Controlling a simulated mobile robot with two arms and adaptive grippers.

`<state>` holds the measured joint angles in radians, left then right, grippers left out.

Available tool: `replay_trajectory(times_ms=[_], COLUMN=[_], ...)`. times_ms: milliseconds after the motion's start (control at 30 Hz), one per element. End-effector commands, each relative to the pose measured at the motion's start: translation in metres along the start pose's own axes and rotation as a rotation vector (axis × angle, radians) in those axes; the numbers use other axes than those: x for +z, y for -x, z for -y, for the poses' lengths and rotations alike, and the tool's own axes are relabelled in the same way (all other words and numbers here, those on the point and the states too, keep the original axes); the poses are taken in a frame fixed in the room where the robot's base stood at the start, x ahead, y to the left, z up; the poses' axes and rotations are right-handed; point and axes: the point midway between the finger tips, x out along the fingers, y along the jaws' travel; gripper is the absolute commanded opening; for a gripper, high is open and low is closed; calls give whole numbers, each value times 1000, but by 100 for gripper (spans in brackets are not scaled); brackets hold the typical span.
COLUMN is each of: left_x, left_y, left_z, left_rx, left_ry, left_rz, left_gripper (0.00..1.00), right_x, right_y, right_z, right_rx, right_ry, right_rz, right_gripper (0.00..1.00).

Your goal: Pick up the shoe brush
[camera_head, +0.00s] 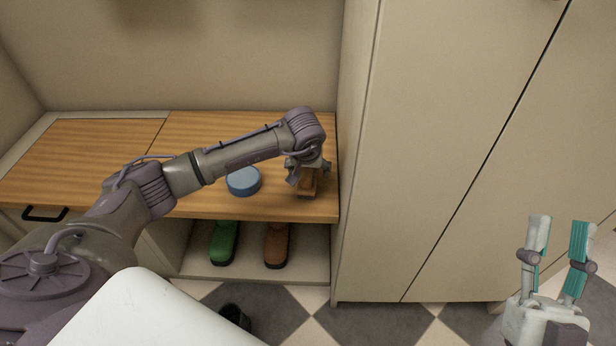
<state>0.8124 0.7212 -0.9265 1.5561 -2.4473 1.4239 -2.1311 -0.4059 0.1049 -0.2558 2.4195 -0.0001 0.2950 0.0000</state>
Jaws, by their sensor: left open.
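The shoe brush (307,187), a small brown block, is near the right end of the wooden bench top, partly hidden by my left gripper. My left gripper (308,174) points down right at the brush, with its jaws open; whether a finger touches the brush cannot be told. My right gripper (561,226) is at the lower right, far from the bench, open and empty, with teal pads on its fingers.
A round blue tin (243,181) stands on the bench top (80,160) left of the brush. A green shoe (224,242) and a brown shoe (277,244) sit on the shelf below. A tall cabinet (440,150) borders the bench's right side.

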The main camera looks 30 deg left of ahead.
Motion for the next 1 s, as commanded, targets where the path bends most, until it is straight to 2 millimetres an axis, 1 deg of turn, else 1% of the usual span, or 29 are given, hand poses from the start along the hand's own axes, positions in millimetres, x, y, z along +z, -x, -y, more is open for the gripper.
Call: replay_trajectory(times_ms=[567,1000], left_x=[0,1], left_y=[-1,-3], left_z=[0,0], left_rx=[1,1], left_ry=[0,0], left_rz=[-1,0], left_gripper=[79,79], right_x=[-2,-9], right_y=[0,1], right_z=[0,1], right_rx=[0,-2], right_ry=[0,-2], right_rz=[-13,-55], right_gripper=[40,40])
